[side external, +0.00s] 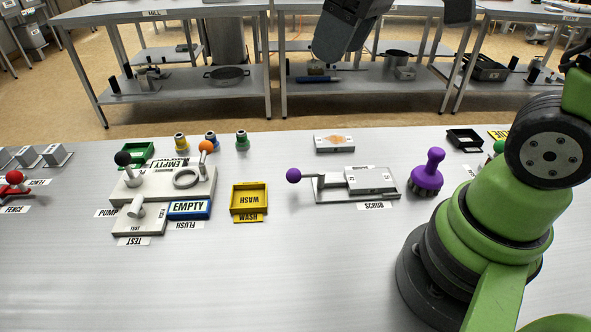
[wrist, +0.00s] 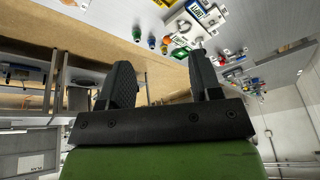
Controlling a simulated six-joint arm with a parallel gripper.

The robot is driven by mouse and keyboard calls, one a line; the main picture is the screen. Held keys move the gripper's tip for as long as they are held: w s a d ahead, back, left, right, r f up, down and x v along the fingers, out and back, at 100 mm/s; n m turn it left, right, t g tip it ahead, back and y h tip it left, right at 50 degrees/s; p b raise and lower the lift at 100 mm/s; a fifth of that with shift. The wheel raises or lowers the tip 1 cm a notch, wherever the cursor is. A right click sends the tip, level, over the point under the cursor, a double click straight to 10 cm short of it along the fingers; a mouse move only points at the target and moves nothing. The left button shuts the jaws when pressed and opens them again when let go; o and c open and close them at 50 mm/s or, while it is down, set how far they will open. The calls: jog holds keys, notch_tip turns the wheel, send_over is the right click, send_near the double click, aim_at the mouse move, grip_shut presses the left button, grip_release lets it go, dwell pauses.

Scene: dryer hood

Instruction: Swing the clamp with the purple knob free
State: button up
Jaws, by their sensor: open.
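The clamp's purple knob (side external: 294,175) is at the left end of a thin arm that lies low. The arm runs right to the clamp's grey block and plate (side external: 372,181) on the steel table, with a label in front. My gripper (wrist: 163,82) shows in the wrist view with its two black fingers wide apart and nothing between them. I cannot make out the purple knob in the wrist view.
A purple-handled round tool (side external: 428,172) stands right of the clamp. A small grey box (side external: 334,143) lies behind it. A yellow WASH tray (side external: 249,203) and a grey fixture with black and orange knobs (side external: 163,184) are left. The table in front of the clamp is clear.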

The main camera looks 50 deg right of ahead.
jog(key=w+d+f+n+g, duration=0.1)
jog(key=w+f+n+g, duration=0.2)
jog(key=w+f+n, duration=0.3)
jog(key=n+g, duration=0.2)
jog(key=n, duration=0.1)
send_near(294, 169)
jog(key=f, duration=0.3)
jog(key=a+f, duration=0.1)
jog(key=f, duration=0.3)
jog(key=s+f, duration=0.1)
jog(key=f, duration=0.2)
jog(key=shift+s+a+f, duration=0.1)
jog(key=shift+a+f, duration=0.05)
jog(key=shift+a, duration=0.1)
grip_shut()
